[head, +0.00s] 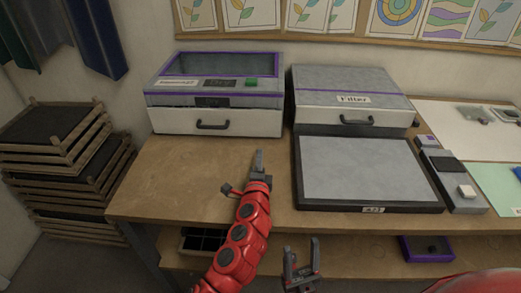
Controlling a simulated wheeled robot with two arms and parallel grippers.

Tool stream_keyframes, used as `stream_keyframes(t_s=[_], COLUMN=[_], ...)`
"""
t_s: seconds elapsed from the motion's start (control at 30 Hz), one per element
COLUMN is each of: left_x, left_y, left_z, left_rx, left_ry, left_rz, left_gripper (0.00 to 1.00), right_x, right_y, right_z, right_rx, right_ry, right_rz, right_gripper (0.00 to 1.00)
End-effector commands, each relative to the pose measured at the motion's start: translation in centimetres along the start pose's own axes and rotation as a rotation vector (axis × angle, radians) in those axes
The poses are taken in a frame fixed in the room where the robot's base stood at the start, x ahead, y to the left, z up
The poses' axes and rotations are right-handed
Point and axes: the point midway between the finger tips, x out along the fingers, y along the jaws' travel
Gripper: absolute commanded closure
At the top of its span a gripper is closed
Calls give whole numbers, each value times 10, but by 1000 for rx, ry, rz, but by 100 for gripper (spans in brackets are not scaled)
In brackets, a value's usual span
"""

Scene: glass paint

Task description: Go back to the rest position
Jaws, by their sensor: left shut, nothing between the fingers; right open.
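My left gripper (259,157) is shut and empty. It is at the end of a red arm coming up from the bottom, over the wooden worktable (165,185), in front of the left machine. My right gripper (302,243) is open and empty, lower in the view, before the table's front edge. Part of a red arm shows at the bottom right corner.
A grey machine with a purple-edged window and drawer (175,122) stands at the back left. A box labelled Filter (330,85) stands beside it, behind a black-framed grey panel (355,168). Wooden racks (60,150) stand left. A purple tray (425,248) is on the lower shelf.

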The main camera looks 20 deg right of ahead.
Motion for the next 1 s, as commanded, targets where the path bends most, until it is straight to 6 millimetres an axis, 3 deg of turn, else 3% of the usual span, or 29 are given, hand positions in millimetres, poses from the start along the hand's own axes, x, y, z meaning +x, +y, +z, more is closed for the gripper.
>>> stream_keyframes(t_s=[0.27, 0.67, 1.0], left_x=[-9, -8, -8], left_y=[-2, -70, -98], left_z=[-2, -1, -1], left_rx=[-1, -1, -1], left_ry=[4, 3, 3], left_rz=[-2, -1, -1], left_gripper=[100, 100, 100], right_x=[2, 69, 96], right_y=[0, 3, 5], right_z=[0, -12, -16], right_rx=[0, 0, 0], right_ry=[0, 0, 0], right_rz=[0, 0, 0], right_gripper=[45, 45, 45])
